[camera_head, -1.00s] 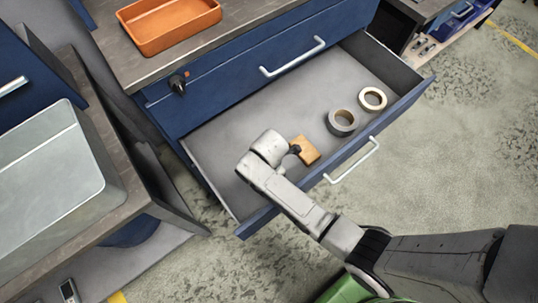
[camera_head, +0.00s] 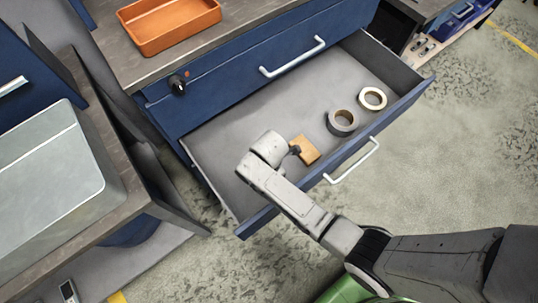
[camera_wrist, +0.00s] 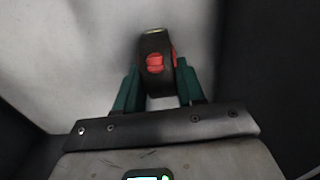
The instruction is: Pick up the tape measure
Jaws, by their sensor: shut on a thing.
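The tape measure (camera_wrist: 155,45), black with red parts, is between the two green fingers of my gripper (camera_wrist: 158,82) in the wrist view. The fingers are shut on its sides. The pale drawer floor is behind it; I cannot tell whether the tape measure touches it. In the head view my wrist hangs over the open drawer (camera_head: 235,125), and the tape measure is mostly or wholly hidden there.
A tan block (camera_head: 306,151) lies right beside my wrist in the drawer. A grey tape roll (camera_head: 331,127) and a cream roll (camera_head: 363,104) lie farther right. The drawer front with its handle (camera_head: 352,163) is close to my arm. An orange tray (camera_head: 170,45) stands on the worktop.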

